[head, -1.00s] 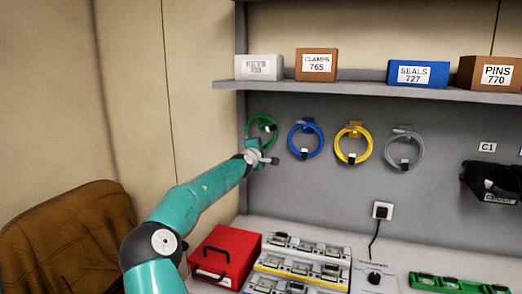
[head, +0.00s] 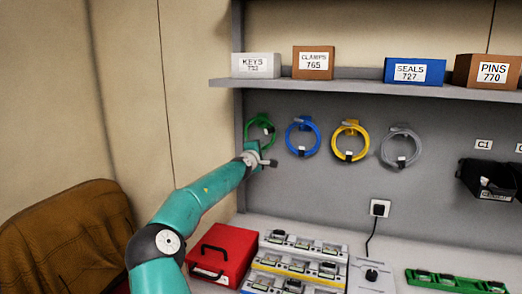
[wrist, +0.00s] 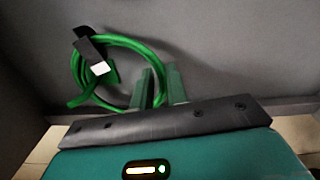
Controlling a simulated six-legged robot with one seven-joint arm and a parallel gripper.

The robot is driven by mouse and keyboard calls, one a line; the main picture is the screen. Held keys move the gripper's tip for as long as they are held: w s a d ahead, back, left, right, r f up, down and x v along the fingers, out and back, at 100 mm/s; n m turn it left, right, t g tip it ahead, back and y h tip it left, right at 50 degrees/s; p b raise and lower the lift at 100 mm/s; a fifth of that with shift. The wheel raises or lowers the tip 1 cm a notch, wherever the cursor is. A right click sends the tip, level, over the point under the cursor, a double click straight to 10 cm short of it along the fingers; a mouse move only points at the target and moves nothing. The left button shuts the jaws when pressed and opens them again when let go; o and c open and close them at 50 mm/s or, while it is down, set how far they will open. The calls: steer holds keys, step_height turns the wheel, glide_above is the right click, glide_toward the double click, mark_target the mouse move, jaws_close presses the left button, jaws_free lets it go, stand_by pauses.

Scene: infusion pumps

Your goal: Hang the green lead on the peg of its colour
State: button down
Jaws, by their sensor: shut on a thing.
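The green lead (head: 261,124) is a coiled loop at the left end of the row on the grey back wall. In the wrist view the green lead (wrist: 77,75) shows with a black strap and a white tag. A green block (wrist: 112,76), which looks like the green peg, shows inside the loop. My gripper (wrist: 161,84) is at the loop's near right side, its two fingers close together and shut on the lead. The exact grip point is hidden between the fingers. In the head view my wrist hides the loop's lower part.
Blue (head: 302,137), yellow (head: 350,141) and grey (head: 401,147) leads hang to the right. A shelf (head: 300,82) with labelled boxes runs above. A red case (head: 222,255) and device trays (head: 292,262) stand on the bench below. A side wall is close at left.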

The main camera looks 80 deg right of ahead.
steer(key=c, duration=1.3)
jaws_free()
steer(key=w+a, duration=0.1)
steer(key=a, duration=1.2)
steer(key=shift+a, duration=0.4)
steer(key=shift+w, duration=0.15)
